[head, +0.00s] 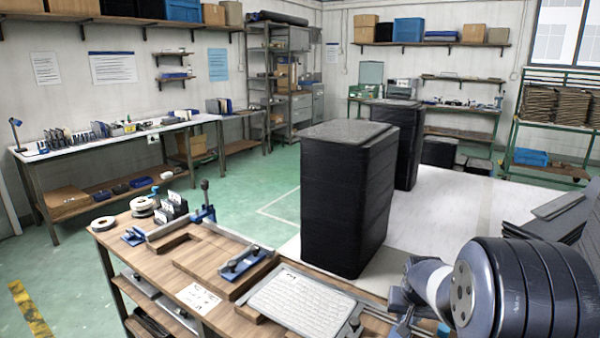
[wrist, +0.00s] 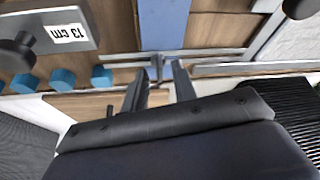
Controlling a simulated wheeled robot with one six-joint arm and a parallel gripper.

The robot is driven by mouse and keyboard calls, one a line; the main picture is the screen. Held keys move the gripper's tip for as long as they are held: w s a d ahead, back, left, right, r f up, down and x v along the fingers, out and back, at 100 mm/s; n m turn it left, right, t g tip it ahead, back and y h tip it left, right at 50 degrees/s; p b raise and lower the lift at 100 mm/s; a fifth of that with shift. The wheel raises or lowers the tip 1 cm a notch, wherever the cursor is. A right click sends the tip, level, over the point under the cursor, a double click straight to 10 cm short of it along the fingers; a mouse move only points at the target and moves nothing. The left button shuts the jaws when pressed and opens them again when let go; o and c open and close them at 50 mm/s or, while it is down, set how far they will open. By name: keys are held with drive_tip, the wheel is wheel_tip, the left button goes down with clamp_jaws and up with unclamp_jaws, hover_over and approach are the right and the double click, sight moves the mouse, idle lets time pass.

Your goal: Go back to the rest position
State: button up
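My gripper (wrist: 162,75) shows in the wrist view with its two dark fingers apart and nothing visible held between them. It points toward the wooden workbench, over a blue strip (wrist: 163,25) and metal rails. In the head view my arm is folded low at the right front, and its bulky wrist hides most of the gripper. A light grey textured panel (head: 298,301) lies in a frame on the workbench (head: 135,233), left of my arm.
A tall black stack (head: 345,205) stands just behind the bench, with a second stack (head: 408,150) farther back. Grey sheets (head: 552,215) are piled at the right. Blue clamps (head: 245,262) and tape rolls (head: 103,223) sit on the bench. Green floor (head: 240,205) is clear at left.

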drive_tip(key=shift+d+n+y+b, duration=0.15)
drive_tip(key=shift+n+y+b, duration=0.5)
drive_tip(key=shift+n, duration=1.45)
drive_tip(key=shift+n+y, duration=0.85)
drive_tip(key=shift+n, duration=0.85)
drive_tip(key=n+y, duration=0.1)
drive_tip(key=n, duration=0.2)
drive_tip(key=shift+w+d+g+p, duration=0.1)
drive_tip(key=shift+d+g+p, duration=0.05)
drive_tip(key=shift+g+p, duration=0.2)
drive_tip(key=n+g+y+p, duration=0.1)
drive_tip(key=n+p, duration=0.1)
drive_tip(key=n, duration=0.2)
drive_tip(key=shift+r, duration=0.1)
drive_tip(key=shift+v, duration=1.4)
